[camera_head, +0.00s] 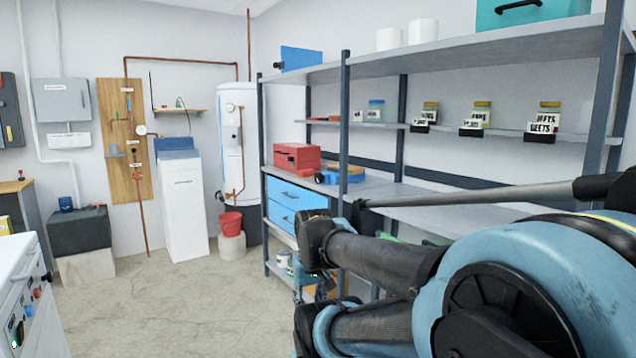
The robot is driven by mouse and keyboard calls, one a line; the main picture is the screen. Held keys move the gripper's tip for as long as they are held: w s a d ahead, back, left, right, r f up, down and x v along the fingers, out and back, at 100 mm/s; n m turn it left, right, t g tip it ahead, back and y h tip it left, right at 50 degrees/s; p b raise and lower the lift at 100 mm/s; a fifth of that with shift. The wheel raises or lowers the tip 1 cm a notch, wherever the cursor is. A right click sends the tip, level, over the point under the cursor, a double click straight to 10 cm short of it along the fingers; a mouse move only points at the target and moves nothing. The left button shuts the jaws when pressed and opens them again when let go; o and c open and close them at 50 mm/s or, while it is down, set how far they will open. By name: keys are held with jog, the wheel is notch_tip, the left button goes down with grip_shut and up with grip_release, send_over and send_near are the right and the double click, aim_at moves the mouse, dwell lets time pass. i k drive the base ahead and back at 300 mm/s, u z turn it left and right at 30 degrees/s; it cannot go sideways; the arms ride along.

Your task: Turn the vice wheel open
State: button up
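I cannot make out a vice or its wheel with certainty. A small blue and yellow object (342,175) lies on the shelf unit's middle level, too small to identify. A small red-topped item (21,175) stands on the dark bench (24,215) at the left edge. It is also too small to tell. My own blue and black arm fills the lower right in the foreground, with its dark links reaching toward the middle. It hides part of the shelf unit. I see no gripper fingers.
A grey shelf unit (345,120) runs along the right, holding a red toolbox (296,157), blue drawers (297,195) and jars. The concrete floor (165,305) is clear between.

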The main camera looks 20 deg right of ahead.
aim_at(319, 178)
jog(key=u, duration=0.2)
jog(key=i, duration=0.95)
jog(key=z, duration=0.2)
